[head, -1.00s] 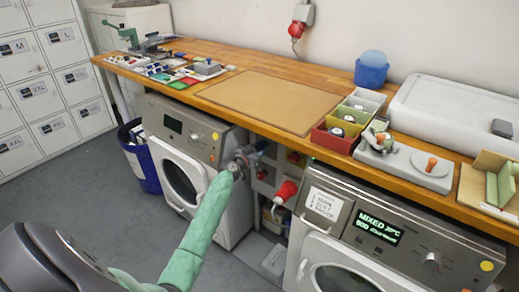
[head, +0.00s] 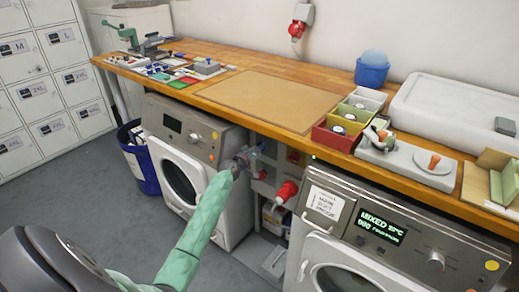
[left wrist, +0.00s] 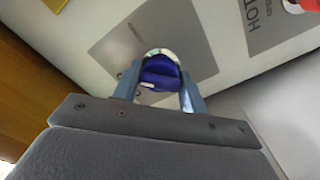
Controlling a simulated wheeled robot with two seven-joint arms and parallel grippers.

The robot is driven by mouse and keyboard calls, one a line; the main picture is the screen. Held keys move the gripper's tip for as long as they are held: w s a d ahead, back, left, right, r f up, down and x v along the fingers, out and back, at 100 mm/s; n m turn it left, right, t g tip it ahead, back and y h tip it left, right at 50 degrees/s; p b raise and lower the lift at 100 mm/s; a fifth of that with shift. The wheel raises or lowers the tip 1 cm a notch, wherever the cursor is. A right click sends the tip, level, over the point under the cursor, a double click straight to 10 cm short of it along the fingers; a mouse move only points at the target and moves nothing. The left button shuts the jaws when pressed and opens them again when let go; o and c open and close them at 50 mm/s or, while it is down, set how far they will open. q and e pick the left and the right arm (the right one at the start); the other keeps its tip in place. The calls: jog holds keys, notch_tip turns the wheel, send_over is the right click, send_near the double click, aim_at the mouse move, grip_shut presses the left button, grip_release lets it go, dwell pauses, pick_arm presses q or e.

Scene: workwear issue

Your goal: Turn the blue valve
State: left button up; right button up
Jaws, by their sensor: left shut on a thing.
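The blue valve (left wrist: 160,73) shows in the left wrist view as a rounded blue handle in front of a pale plate with a grey label. My left gripper (left wrist: 160,90) has one finger on each side of it and is shut on it. In the head view my left gripper (head: 252,157) reaches into the gap between the two washing machines, below the worktop. There the gripper mostly hides the valve. My right gripper is not in view.
The wooden worktop (head: 222,61) runs above the gap. The left washing machine (head: 215,150) and the right washing machine (head: 455,262) flank it. A red plug (head: 287,191) sticks out just right of my gripper. A blue bin (head: 140,165) stands at the left.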

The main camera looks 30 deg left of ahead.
pick_arm(q)
jog(key=n, duration=0.3)
jog(key=shift+n, duration=0.4)
jog(key=n+p, duration=0.1)
jog(key=n, duration=0.2)
jog(key=shift+a+n+p, duration=0.1)
jog(key=shift+n+p, duration=0.4)
jog(key=shift+n, duration=0.8)
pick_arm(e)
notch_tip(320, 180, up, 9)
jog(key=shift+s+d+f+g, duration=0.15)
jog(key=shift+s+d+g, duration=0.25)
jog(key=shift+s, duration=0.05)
pick_arm(q)
jog(key=o, duration=1)
jog(key=shift+f, duration=0.1)
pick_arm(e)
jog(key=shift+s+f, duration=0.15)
pick_arm(q)
jog(key=shift+s, duration=0.1)
